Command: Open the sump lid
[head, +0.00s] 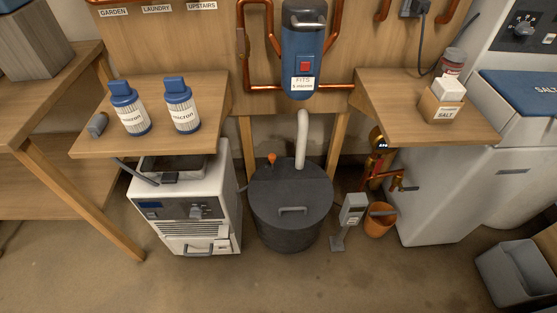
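The sump is a dark grey round tub (287,240) standing on the floor under the wooden wall panel, between the two shelves. Its sump lid (291,190) is dark, flat and appears shut on top of the tub. A grey bar handle (293,210) sits on the lid's front part. A white pipe (301,140) comes down to the rear of the lid. An orange-topped fitting (272,159) stands at the lid's back left. My gripper is not in view.
A white machine (190,220) stands close left of the tub. A small grey box on a stand (351,212) and an orange bucket (379,222) stand to its right. A blue filter housing (303,50) hangs above. The floor in front is clear.

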